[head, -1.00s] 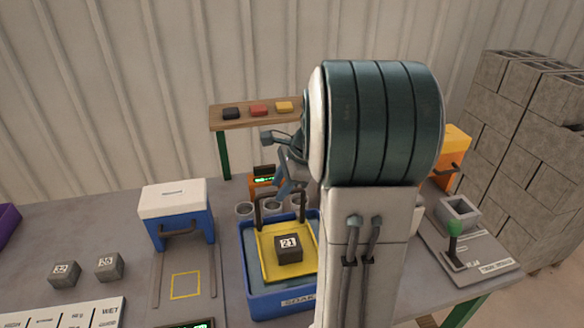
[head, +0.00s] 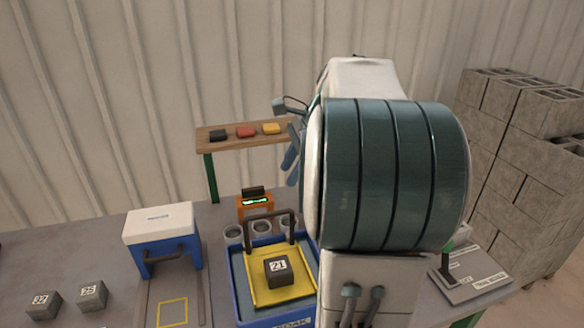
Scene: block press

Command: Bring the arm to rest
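My arm, with a large dark green joint (head: 385,175) and pale links, fills the centre right of the head view. My gripper (head: 291,165) shows as grey-blue fingers at the left edge of that joint. It is above and behind the blue tub, in front of the shelf's right end. Most of it is hidden by my arm, and I cannot tell whether its fingers are apart or closed. Nothing is visible hanging from it. A dark block marked 21 (head: 278,270) sits on the yellow tray (head: 256,295) in the blue tub (head: 240,290), apart from the gripper.
A wooden shelf (head: 245,131) holds black, red and yellow pieces. A blue box with a white lid (head: 160,235) stands left, with two grey blocks (head: 43,304) (head: 92,295) nearby. A small orange display (head: 254,203) stands behind the tub. Concrete blocks (head: 510,180) are stacked right.

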